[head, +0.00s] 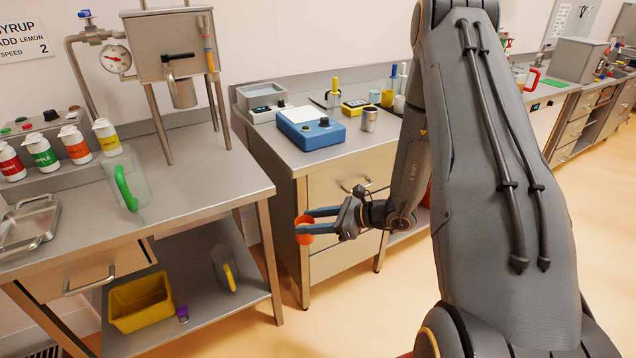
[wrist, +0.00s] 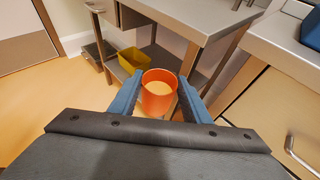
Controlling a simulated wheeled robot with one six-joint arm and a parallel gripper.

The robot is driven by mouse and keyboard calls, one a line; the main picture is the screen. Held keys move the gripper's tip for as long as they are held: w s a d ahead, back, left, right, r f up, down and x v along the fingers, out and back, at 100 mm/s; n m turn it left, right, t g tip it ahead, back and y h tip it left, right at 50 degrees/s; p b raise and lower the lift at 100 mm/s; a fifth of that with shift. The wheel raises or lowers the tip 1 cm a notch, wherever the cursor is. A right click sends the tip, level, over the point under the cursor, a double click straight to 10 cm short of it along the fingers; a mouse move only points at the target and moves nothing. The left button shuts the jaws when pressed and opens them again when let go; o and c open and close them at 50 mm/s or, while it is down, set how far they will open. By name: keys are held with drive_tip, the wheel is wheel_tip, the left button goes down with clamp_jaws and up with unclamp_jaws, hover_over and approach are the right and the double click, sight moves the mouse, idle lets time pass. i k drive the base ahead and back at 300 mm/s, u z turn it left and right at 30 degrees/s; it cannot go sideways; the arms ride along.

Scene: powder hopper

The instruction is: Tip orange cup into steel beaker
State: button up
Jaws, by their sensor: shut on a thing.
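My gripper (head: 322,218) is shut on the orange cup (head: 304,232) and holds it in the air in front of the drawer cabinet, below counter height. In the wrist view the orange cup (wrist: 158,95) sits between the two blue fingers, upright, with pale contents visible inside. A steel beaker (head: 369,119) stands on the counter to the right of a blue scale, above and to the right of my gripper. The beaker's inside cannot be seen.
The blue scale (head: 311,128) and a grey device (head: 262,96) stand on the counter. A steel table (head: 190,190) at left holds a green-handled jug (head: 126,183). A yellow bin (head: 140,302) sits on its lower shelf. The floor beyond the cabinet is clear.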

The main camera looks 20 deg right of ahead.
sight(368, 114)
drive_tip(key=z, duration=2.55)
drive_tip(key=k, duration=1.15)
drive_tip(key=u, duration=1.4)
drive_tip(key=i, duration=1.5)
drive_tip(key=u, duration=0.05)
